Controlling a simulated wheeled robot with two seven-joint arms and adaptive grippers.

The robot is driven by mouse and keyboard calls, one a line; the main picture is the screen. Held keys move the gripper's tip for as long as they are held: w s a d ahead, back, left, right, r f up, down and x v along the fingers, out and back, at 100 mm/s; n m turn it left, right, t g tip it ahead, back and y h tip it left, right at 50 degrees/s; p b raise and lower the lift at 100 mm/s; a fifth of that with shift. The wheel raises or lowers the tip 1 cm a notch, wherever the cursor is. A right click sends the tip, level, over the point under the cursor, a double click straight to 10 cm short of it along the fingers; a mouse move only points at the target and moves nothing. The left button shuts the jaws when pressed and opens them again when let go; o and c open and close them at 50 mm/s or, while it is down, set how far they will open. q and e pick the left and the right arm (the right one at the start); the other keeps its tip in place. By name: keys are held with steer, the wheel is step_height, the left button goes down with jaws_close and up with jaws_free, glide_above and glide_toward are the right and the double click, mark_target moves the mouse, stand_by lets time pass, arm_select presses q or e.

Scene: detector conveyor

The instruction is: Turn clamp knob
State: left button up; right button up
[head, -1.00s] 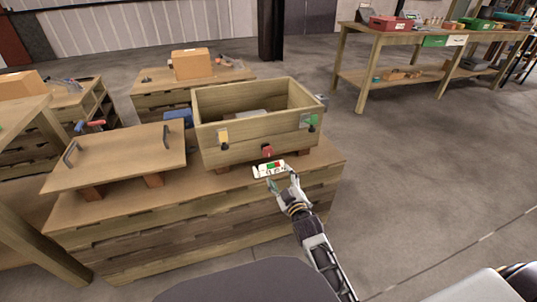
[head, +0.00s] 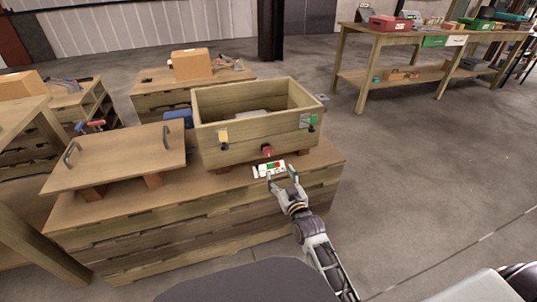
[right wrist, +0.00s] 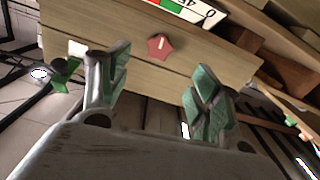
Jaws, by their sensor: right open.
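The clamp knob (head: 267,151) is red and sits low on the front of the wooden box (head: 245,145). In the right wrist view the knob (right wrist: 160,46) shows as a red star shape with a pale mark, on the plank face beyond my fingers. A white, red and green label plate (head: 269,169) lies on the bench top below it; the plate also shows in the right wrist view (right wrist: 190,9). My right gripper (head: 282,177) is open and empty, in front of the plate and short of the knob. Its green-padded fingers (right wrist: 158,85) stand apart. My left gripper is out of view.
A wooden lid with two dark handles (head: 125,155) lies at left on blocks. A blue object (head: 178,117) is behind it. Open floor lies to the right.

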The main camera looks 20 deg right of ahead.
steer(key=shift+w, duration=0.15)
steer(key=b, duration=0.2)
glide_toward(269, 154)
steer(key=shift+w, duration=1.75)
steer(key=shift+w+a+b, duration=0.15)
steer(key=shift+w+b, duration=0.4)
steer(key=shift+w, duration=0.7)
steer(key=shift+w+b, duration=0.55)
steer(key=shift+w, duration=1.45)
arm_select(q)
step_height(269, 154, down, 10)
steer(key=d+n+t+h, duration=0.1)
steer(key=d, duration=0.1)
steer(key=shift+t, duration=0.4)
arm_select(e)
steer(key=shift+w, duration=0.2)
steer(key=shift+c, duration=0.4)
